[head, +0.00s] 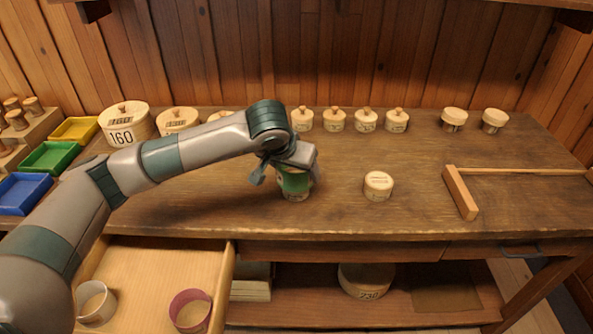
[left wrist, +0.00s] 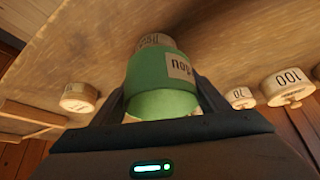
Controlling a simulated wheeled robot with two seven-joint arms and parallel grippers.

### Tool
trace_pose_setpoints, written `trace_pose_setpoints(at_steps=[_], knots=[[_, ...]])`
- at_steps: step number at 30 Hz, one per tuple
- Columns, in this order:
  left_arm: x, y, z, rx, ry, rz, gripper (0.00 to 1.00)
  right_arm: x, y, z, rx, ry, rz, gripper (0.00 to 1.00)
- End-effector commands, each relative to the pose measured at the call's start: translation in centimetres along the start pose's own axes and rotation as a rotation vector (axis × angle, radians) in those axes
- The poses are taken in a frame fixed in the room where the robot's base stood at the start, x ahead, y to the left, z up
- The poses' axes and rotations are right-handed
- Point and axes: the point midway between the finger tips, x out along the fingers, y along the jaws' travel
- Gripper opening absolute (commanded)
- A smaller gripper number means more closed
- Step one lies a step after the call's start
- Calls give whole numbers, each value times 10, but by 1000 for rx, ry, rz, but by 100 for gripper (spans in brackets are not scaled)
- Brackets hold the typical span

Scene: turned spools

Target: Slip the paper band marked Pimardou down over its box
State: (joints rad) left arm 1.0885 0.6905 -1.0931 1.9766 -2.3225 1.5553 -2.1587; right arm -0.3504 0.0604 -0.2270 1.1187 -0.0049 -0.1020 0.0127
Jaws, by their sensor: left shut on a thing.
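A green paper band (head: 295,182) is in my left gripper (head: 297,172), above the middle of the bench. In the left wrist view the band (left wrist: 160,72) sits between the two fingers of my left gripper (left wrist: 165,95). Its pale label is upside down there and partly shows, ending in "dou". A pale round box (head: 296,197) shows just below the band, standing on the bench; its printed side (left wrist: 152,41) shows past the band's far edge in the wrist view. The two line up closely, but I cannot tell how far the band is around the box. My right gripper is not in view.
A small lidded box (head: 378,186) stands to the right, near a wooden T-shaped tool (head: 460,192). Several knobbed boxes line the back. An open drawer (head: 150,268) holds a white band (head: 95,302) and a maroon band (head: 190,311). Coloured trays (head: 50,157) sit at left.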

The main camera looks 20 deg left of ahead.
Motion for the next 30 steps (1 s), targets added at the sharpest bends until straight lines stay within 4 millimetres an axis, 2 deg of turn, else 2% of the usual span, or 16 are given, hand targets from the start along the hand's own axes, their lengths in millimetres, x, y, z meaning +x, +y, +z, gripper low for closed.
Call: trace_pose_setpoints(at_steps=[30], knots=[[6,0,4,0,0,0,44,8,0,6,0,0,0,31]])
